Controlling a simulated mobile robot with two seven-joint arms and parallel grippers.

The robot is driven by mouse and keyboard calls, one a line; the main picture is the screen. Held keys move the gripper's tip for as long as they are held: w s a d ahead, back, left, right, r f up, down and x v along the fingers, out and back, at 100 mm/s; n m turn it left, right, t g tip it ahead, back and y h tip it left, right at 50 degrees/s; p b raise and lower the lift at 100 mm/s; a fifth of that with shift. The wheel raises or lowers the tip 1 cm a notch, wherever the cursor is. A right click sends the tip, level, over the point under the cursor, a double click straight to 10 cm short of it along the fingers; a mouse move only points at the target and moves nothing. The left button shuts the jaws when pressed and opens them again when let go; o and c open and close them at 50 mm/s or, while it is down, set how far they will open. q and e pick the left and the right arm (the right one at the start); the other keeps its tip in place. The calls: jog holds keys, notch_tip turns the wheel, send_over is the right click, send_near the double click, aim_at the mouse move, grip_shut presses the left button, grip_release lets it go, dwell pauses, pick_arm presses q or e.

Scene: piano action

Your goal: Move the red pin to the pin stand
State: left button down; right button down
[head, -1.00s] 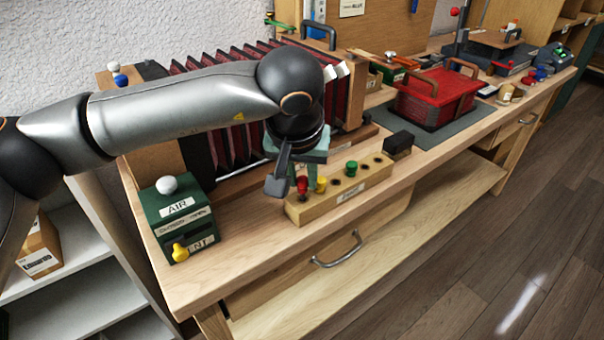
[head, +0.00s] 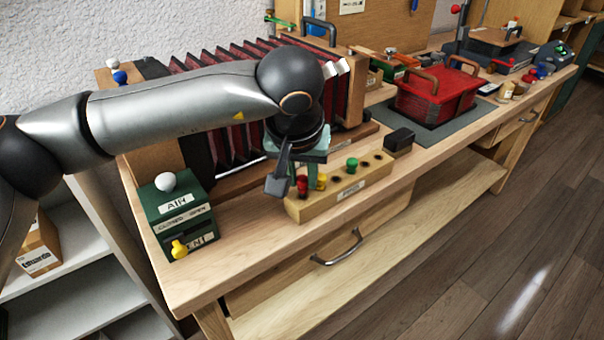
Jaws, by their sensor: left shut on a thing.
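The red pin (head: 302,185) shows at the left end of a long wooden block with holes (head: 318,208), which looks like the pin stand. My left gripper (head: 300,172) points down there, shut on the red pin. I cannot tell whether the pin's lower end is in a hole or just above the block. Empty dark holes show toward the right end. My right gripper is not in view.
A green box (head: 178,218) with a white knob and a yellow lever stands left on the bench. Dark red bellows (head: 222,140) are behind my arm. A small black block (head: 399,141) is beside the stand's right end. The front bench strip (head: 262,240) is clear.

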pick_arm(q)
jog(key=shift+f, duration=0.2)
jog(key=shift+f+b, duration=0.3)
jog(key=shift+b, duration=0.05)
dwell(0.4)
jog(key=shift+c, duration=1.9)
grip_release()
jog(key=shift+r+p, duration=1)
jog(key=shift+r, duration=0.4)
jog(key=shift+r+p, duration=1.85)
jog(key=shift+r, duration=0.65)
